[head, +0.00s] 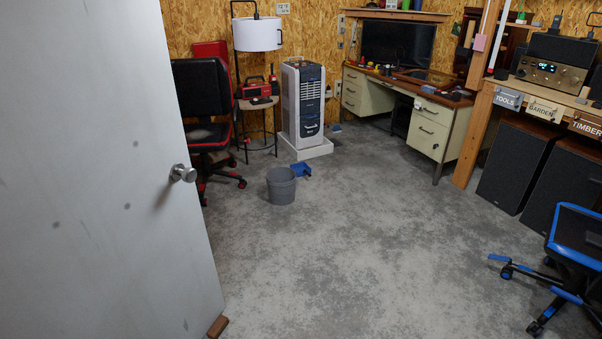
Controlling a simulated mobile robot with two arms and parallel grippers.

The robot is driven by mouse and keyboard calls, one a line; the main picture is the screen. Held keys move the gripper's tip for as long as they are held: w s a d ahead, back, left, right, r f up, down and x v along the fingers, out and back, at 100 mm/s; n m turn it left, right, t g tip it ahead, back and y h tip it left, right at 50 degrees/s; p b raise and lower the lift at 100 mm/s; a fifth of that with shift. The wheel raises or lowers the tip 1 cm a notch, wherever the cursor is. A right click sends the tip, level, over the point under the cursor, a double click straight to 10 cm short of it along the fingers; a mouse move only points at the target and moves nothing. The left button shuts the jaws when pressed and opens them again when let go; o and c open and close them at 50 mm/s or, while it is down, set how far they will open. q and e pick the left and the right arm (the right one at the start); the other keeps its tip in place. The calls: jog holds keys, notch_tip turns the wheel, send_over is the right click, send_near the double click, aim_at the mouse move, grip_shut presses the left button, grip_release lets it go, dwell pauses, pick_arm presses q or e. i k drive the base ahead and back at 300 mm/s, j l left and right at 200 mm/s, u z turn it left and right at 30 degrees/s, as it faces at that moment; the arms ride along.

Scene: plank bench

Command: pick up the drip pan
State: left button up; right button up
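No object is clearly recognisable as the drip pan. A shallow white tray-like base (309,151) lies on the floor under the upright white and dark air cooler (303,100); I cannot tell whether it is the drip pan. A small blue pan-shaped object (301,170) lies on the floor just in front of it, behind and to the right of a grey bucket (281,187). It looks like a dustpan, but it is too small to be sure. Neither of my grippers is in view.
An open white door (95,200) fills the left side, with a brown wedge (217,326) at its foot. A red-black chair (203,100) and small round table (259,103) stand behind. A desk (433,130), speakers (515,165) and blue chair (572,250) line the right. The middle floor is clear.

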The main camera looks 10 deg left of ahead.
aim_at(302, 168)
jog(key=i+j, duration=0.3)
jog(key=i, duration=0.2)
jog(key=i+z, duration=0.2)
jog(key=i, duration=0.45)
jog(key=i+z, duration=0.2)
jog(key=i, duration=0.45)
jog(key=i+j+z, duration=0.2)
jog(key=i, duration=0.4)
jog(key=i+u, duration=0.2)
jog(key=i, duration=0.3)
jog(key=i+l+u, duration=0.15)
jog(key=i, duration=0.35)
jog(key=i+l+u, duration=0.2)
jog(key=i, duration=0.35)
jog(key=i+l+u, duration=0.2)
jog(key=i, duration=0.3)
